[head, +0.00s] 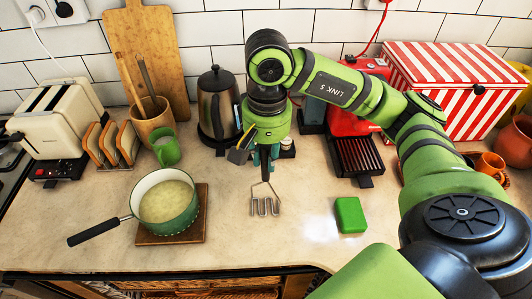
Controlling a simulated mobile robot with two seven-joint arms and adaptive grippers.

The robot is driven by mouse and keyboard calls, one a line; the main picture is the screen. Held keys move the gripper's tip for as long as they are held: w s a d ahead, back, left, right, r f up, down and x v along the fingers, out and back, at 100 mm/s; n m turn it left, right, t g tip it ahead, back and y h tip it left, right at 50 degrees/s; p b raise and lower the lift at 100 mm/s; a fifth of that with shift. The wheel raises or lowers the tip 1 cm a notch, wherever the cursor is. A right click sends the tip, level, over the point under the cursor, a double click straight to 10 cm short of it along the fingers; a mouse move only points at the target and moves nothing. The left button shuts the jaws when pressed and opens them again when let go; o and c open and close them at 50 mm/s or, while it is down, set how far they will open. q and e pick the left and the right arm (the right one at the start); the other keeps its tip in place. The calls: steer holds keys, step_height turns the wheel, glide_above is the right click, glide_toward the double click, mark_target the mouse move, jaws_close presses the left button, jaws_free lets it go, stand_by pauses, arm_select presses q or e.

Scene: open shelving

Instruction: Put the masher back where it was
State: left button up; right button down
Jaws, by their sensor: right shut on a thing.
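The masher (265,206) has a zigzag metal head and a dark handle. It hangs head down over the open counter, right of the green pot (165,212). My right gripper (265,160) is shut on its handle from above. I cannot tell whether the masher's head touches the counter. The pot holds a pale yellowish mash and stands on a brown board (197,226). A wooden utensil holder (152,122) with utensils in it stands at the back left. My left gripper is not in view.
A dark kettle (216,100) stands behind and left of my right gripper. A green block (350,215) lies to the right. A green mug (166,149), toast rack (111,150) and toaster (60,125) stand left. The front middle counter is clear.

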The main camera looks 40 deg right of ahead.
steer(key=shift+f, duration=0.2)
steer(key=c, duration=1.1)
jaws_free()
steer(key=shift+r, duration=0.45)
step_height(320, 180, up, 12)
steer(key=shift+f+p, duration=0.2)
steer(key=shift+p, duration=0.6)
